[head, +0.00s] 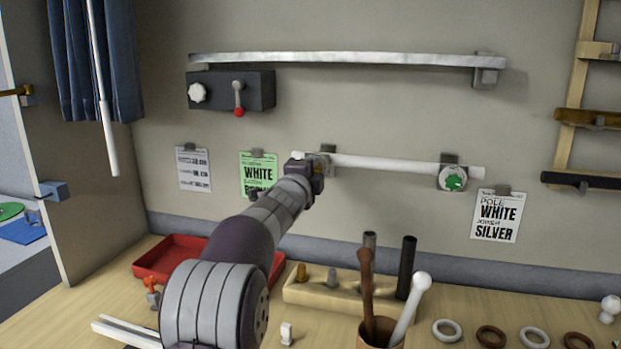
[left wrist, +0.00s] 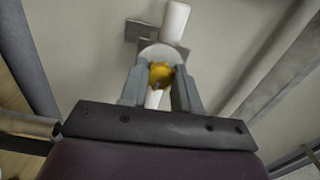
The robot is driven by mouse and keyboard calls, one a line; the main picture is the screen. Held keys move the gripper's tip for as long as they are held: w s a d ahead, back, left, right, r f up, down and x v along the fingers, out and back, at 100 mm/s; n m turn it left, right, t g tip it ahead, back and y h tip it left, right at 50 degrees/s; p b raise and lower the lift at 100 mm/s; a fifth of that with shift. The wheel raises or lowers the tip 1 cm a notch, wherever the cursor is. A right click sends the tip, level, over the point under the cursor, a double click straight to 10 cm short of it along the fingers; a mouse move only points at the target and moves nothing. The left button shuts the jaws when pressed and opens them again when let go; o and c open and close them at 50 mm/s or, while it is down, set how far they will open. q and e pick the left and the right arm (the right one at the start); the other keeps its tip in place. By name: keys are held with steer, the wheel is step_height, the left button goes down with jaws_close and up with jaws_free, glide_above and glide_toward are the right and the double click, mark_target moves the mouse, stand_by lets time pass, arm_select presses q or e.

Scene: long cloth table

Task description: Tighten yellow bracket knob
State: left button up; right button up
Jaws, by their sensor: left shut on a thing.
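The yellow bracket knob (left wrist: 160,75) shows between the two fingers of my left gripper (left wrist: 160,90) in the left wrist view. The gripper is shut on it. In the head view my left gripper (head: 305,172) reaches the wall at the left bracket (head: 327,158) of the white pole, and hides the knob there. The white pole (head: 400,163) lies across this bracket and a right bracket (head: 452,176) with a green knob (head: 454,184). My right gripper is not in view.
A silver rail (head: 345,60) and a dark box with a red-tipped lever (head: 238,98) are above. Printed cards (head: 498,215) hang below. On the table are a red tray (head: 170,258), a wooden block (head: 340,298), a cup of poles (head: 384,338) and several rings (head: 447,330).

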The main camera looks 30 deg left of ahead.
arm_select(q)
steer(key=shift+f, duration=0.2)
stand_by(0.4)
steer(key=o, duration=1.1)
steer(key=shift+c, duration=0.2)
steer(key=shift+d+r, duration=0.1)
steer(key=shift+r, duration=0.05)
steer(key=b+v, duration=0.2)
steer(key=v, duration=1)
steer(key=shift+s, duration=0.4)
